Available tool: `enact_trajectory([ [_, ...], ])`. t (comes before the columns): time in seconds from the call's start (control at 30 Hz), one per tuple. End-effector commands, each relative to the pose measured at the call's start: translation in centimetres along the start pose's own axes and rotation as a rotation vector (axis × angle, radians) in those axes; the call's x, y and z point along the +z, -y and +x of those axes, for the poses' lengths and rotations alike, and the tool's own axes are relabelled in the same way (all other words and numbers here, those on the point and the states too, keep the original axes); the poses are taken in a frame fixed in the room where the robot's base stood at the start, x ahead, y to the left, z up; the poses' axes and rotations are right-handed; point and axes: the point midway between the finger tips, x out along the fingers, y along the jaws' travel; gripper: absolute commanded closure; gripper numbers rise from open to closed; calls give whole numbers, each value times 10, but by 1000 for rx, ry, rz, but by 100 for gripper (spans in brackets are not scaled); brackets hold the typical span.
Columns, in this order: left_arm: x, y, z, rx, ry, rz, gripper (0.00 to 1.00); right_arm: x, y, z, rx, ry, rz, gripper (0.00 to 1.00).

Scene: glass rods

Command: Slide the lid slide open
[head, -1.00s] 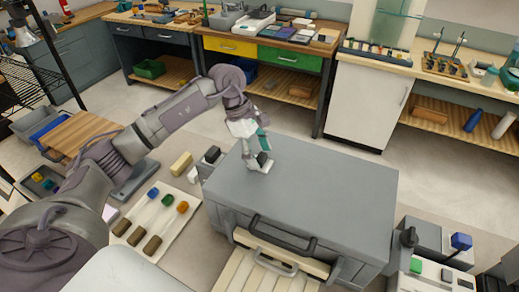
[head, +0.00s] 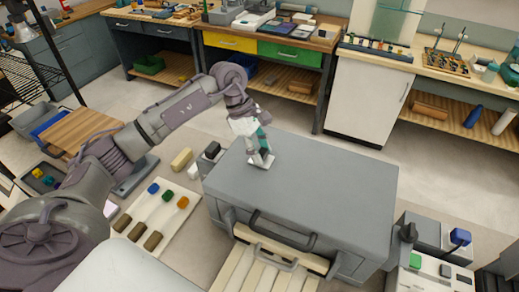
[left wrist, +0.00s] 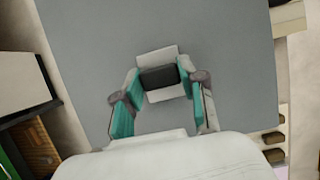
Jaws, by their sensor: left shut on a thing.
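The lid slide is a small white plate with a dark block on it. It sits on the grey top of a chest (head: 310,185), near the chest's far left corner. In the left wrist view the lid slide's white plate (left wrist: 157,54) shows past the dark block (left wrist: 159,77). My left gripper (head: 261,157) reaches down onto it from above. In the left wrist view its two teal-padded fingers (left wrist: 161,79) are shut on the dark block from both sides. The fingers mostly hide the block in the head view. My right gripper is not in view.
The chest front has a dark handle (head: 283,231) and a slatted piece below it. A grey device with a blue knob (head: 460,237) stands right. The rest of the chest top is clear.

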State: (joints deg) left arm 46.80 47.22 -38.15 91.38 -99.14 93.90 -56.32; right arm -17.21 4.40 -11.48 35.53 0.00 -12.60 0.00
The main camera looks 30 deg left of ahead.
Motion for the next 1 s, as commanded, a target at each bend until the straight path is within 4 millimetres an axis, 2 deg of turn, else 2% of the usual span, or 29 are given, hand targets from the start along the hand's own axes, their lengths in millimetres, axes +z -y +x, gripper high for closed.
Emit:
enact_trajectory([
  [0.23, 38, 0, 17, 1, 3, 4, 100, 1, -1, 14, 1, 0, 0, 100],
  [0.57, 43, 0, 17, 2, 1, 0, 100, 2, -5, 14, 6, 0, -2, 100],
  [0.6, 43, 0, 17, 2, 1, 0, 56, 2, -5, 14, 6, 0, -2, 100],
  [0.7, 43, 0, 17, 2, 1, 0, 39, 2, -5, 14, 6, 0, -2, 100],
  [0.73, 43, 0, 17, 2, 1, 0, 34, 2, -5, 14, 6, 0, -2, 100],
  [0.77, 43, 0, 17, 2, 1, 0, 33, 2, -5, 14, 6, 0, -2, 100],
  [1.0, 42, 0, 17, 1, 0, 0, 33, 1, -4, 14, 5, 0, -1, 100],
])
